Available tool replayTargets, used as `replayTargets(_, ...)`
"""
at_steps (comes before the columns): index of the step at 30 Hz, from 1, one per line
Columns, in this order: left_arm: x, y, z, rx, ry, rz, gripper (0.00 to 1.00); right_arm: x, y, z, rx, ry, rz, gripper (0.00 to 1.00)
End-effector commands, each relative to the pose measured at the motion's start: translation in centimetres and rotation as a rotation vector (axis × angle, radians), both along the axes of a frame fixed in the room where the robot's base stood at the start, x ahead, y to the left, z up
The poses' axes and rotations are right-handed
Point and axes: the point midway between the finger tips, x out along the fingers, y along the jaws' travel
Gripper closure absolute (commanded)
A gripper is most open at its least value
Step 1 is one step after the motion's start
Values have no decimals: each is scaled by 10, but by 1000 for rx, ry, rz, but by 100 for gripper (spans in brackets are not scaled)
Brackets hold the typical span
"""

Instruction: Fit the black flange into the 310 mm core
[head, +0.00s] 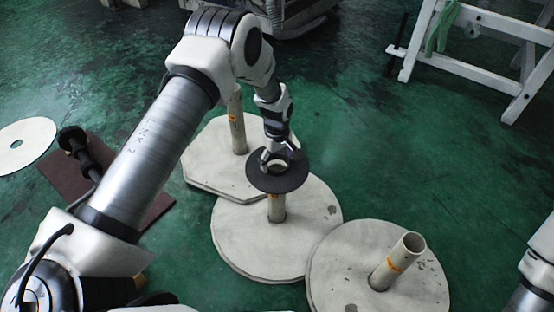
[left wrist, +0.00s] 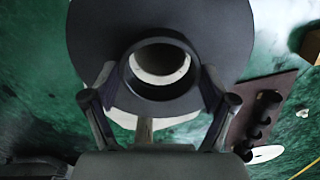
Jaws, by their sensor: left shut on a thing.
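The black flange (head: 260,183) is a flat disc with a raised collar around its centre hole. My left gripper (head: 278,152) is shut on the collar from above. In the left wrist view, the flange (left wrist: 215,40) fills the upper middle, with the left gripper's fingers (left wrist: 160,104) on either side of the collar. An upright pale core (head: 276,208) with an orange label stands directly below the flange. The flange hides its top, so I cannot tell whether they touch. Two other cores stand at the back left (head: 236,122) and front right (head: 397,262). Their labels are unreadable.
Each core stands on a wide pale base, such as the middle base (head: 240,240). A brown mat (head: 150,205) with a black spindle (head: 80,150) lies left, beside a white disc (head: 22,145). A white trestle (head: 480,55) stands at back right. Green floor is clear between.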

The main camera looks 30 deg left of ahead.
Motion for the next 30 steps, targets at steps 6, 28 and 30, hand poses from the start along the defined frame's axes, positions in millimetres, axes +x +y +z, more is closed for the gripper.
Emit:
replayTargets(6, 0, 0, -1, 0, 0, 0, 57, 0, 0, -1, 0, 0, 0, 60)
replayTargets(28, 0, 0, -16, 0, 0, 0, 57, 0, 0, -7, 0, 0, 0, 60)
replayTargets(30, 0, 0, -17, 0, 0, 0, 57, 0, 0, -7, 0, 0, 0, 60)
